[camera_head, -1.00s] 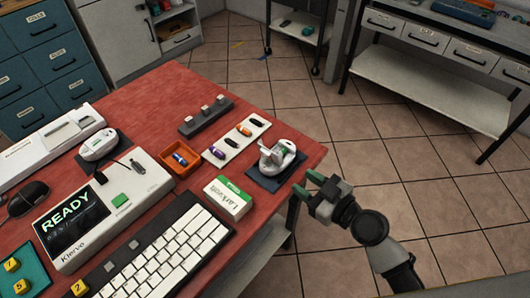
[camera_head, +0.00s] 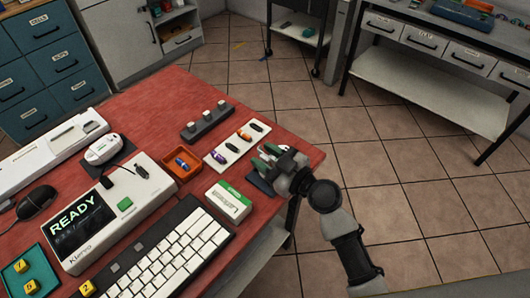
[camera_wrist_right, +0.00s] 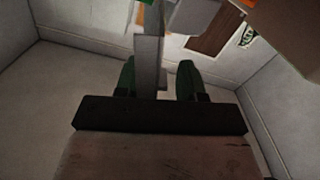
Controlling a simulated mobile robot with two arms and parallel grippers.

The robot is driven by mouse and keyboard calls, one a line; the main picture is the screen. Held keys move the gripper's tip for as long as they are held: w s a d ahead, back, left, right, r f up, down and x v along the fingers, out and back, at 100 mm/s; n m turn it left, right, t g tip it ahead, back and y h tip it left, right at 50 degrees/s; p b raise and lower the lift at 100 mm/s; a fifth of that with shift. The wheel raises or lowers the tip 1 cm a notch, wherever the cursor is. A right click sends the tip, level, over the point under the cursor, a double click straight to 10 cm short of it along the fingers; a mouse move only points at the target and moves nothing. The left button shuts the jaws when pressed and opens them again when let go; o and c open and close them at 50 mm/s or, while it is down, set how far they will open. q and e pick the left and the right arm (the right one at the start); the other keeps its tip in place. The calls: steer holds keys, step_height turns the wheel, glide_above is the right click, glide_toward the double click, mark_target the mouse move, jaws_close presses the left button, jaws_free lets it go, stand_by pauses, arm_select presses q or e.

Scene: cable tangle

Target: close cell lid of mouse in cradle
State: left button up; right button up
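The cradle (camera_head: 259,185) is a dark pad near the right end of the red table. The white mouse in it is almost wholly hidden behind my right gripper (camera_head: 266,157) in the head view, so I cannot tell how its cell lid sits there. My right gripper is over the mouse, green fingertips pointing left. In the right wrist view, the green fingertips (camera_wrist_right: 157,80) are apart. A thin pale grey upright piece (camera_wrist_right: 149,50) shows between them, perhaps part of the mouse; I cannot tell whether they touch it. My left gripper is not in view.
A white strip with several small cells (camera_head: 237,146), an orange tray (camera_head: 183,164), a green-white box (camera_head: 228,202) and a keyboard (camera_head: 178,247) lie left of the cradle. Another white mouse (camera_head: 104,149) sits farther left. The floor right of the table is clear.

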steer(key=shift+w+a, duration=0.1)
jaws_close()
stand_by(0.4)
steer(key=m, duration=0.1)
steer(key=w+d+m+b, duration=0.1)
steer(key=m, duration=0.1)
steer(key=shift+w+d+m+b, duration=0.4)
steer(key=shift+m, duration=0.6)
steer(key=shift+w+d+m+b, duration=0.35)
steer(key=shift+m, duration=0.65)
